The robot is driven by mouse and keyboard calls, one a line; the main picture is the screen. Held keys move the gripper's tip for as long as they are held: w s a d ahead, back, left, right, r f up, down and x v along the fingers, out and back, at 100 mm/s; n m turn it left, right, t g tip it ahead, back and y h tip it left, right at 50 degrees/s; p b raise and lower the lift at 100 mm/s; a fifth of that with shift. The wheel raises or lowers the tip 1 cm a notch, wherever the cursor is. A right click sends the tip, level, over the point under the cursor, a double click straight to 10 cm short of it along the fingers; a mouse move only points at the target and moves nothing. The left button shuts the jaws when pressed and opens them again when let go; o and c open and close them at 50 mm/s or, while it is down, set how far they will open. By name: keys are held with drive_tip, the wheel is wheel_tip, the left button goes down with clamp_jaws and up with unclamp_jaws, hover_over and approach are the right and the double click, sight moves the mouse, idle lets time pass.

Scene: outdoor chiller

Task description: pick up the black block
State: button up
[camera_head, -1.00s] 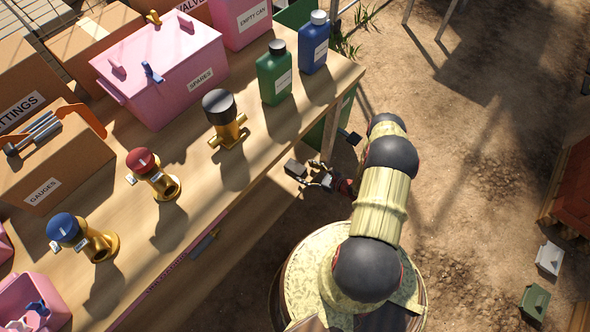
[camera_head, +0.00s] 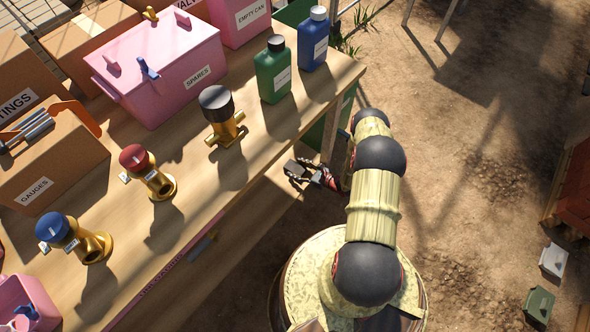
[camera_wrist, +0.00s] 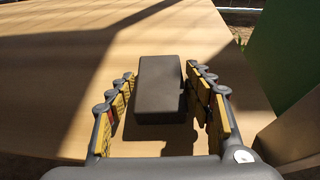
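The black block (camera_wrist: 161,88) is a dark, flat-topped box on a wooden surface, in the middle of the wrist view. My gripper (camera_wrist: 160,84) is open, with one yellow-padded finger on each side of the block and narrow gaps to its sides. In the head view my gripper (camera_head: 303,170) is beside the bench's right edge, below the bench top. A dark shape at its tip there seems to be the block, but it is small and partly hidden.
The bench top (camera_head: 200,190) holds a green bottle (camera_head: 273,72), a blue bottle (camera_head: 314,42), several brass valves, cardboard boxes and a pink box (camera_head: 165,68). A green panel (camera_wrist: 288,55) stands close on the right in the wrist view.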

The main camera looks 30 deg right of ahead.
drive_tip(key=c, duration=0.9)
drive_tip(key=shift+c, duration=0.2)
drive_tip(key=shift+r, duration=0.1)
